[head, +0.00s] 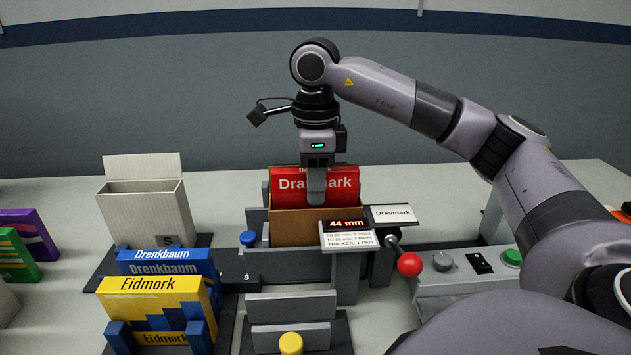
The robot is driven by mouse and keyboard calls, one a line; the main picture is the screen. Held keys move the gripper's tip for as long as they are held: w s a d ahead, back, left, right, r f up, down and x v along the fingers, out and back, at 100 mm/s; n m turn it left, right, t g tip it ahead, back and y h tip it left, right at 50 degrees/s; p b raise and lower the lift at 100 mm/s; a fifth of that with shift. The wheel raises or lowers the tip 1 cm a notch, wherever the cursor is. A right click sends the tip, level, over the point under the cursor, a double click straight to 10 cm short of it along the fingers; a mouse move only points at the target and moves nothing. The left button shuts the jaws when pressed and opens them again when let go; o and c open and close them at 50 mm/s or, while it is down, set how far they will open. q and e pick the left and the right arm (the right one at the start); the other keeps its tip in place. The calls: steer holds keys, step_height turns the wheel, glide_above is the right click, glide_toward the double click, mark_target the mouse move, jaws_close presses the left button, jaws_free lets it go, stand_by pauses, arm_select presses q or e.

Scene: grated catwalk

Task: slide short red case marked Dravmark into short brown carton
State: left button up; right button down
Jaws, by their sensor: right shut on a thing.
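The red case marked Dravmark (339,184) stands upright at the mouth of the short brown carton (291,229), its lower part hidden behind the carton's front wall. My right gripper (317,190) points down and is shut on the red case, one finger lying across its front face. The carton sits in a grey fixture, with a "44 mm" display (347,225) and a Dravmark label card (394,215) at its right front. My left gripper is not in view.
A tall white carton (146,213) stands open at the left. Blue Drenkbaum (168,259) and yellow Eidmork (150,295) cases stand in a rack at front left. A red-knobbed lever (410,264) and a control box with a green button (512,257) are at the right.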

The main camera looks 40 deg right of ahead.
steer(key=c, duration=0.9)
jaws_free()
steer(key=shift+r, duration=0.2)
steer(key=shift+r+p, duration=3.05)
steer(key=shift+r, duration=0.3)
